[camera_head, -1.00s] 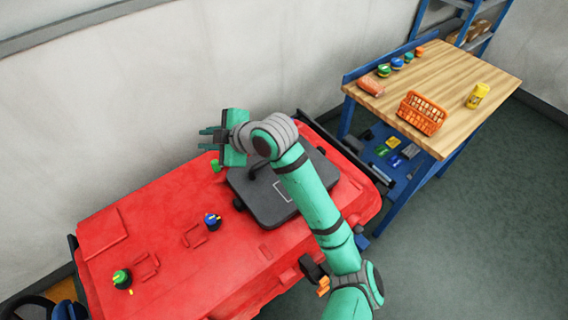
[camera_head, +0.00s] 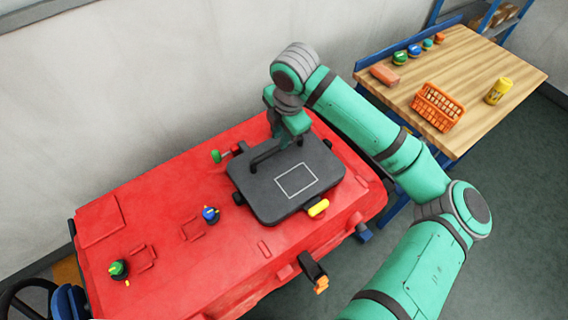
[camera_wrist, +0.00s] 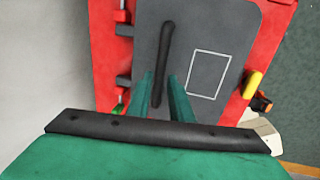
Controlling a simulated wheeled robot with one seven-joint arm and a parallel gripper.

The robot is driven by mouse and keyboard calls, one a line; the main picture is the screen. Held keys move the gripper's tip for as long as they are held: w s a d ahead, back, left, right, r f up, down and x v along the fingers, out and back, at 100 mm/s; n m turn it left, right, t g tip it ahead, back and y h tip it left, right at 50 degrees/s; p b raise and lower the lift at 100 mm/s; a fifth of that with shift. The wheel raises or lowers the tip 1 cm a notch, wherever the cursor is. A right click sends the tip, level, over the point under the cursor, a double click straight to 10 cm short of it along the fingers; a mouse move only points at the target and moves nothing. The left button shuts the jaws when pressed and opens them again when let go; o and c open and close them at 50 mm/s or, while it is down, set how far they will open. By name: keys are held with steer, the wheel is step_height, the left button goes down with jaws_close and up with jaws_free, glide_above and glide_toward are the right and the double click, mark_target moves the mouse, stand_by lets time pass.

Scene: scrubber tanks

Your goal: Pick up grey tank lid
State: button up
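The grey tank lid (camera_head: 325,165) lies flat on top of the red scrubber body (camera_head: 160,235) in the head view. It is dark, with a white square outline and a black bar handle (camera_head: 265,159). My gripper (camera_head: 284,143) points down at the lid's far side, by the handle's far end. In the wrist view the lid (camera_wrist: 225,30) fills the upper middle. The handle (camera_wrist: 166,50) runs down between the two fingers of my gripper (camera_wrist: 161,85), which stand apart. I cannot tell whether the fingertips are level with the handle or above it.
A yellow latch (camera_head: 318,208) sits at the lid's near edge, and a green-tipped lever (camera_head: 216,156) near its far left corner. Blue (camera_head: 210,215) and green (camera_head: 118,269) knobs are further left. A wooden workbench (camera_head: 465,70) holds an orange basket (camera_head: 438,108).

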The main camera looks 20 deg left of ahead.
mark_target(278, 149)
steer(key=shift+w+a+f, duration=0.1)
steer(key=shift+w+f, duration=0.05)
steer(key=shift+f, duration=0.6)
steer(key=shift+w+a+f, duration=0.1)
steer(key=shift+w+f, duration=0.05)
steer(key=shift+f, duration=0.6)
steer(key=shift+w+a+f, duration=0.1)
steer(key=shift+a+f, duration=0.1)
steer(key=shift+f, duration=0.95)
steer(key=shift+a+f, duration=0.2)
steer(key=shift+f, duration=0.95)
steer(key=shift+a, duration=0.1)
steer(key=shift+c, duration=0.5)
steer(key=shift+r, duration=0.1)
jaws_close()
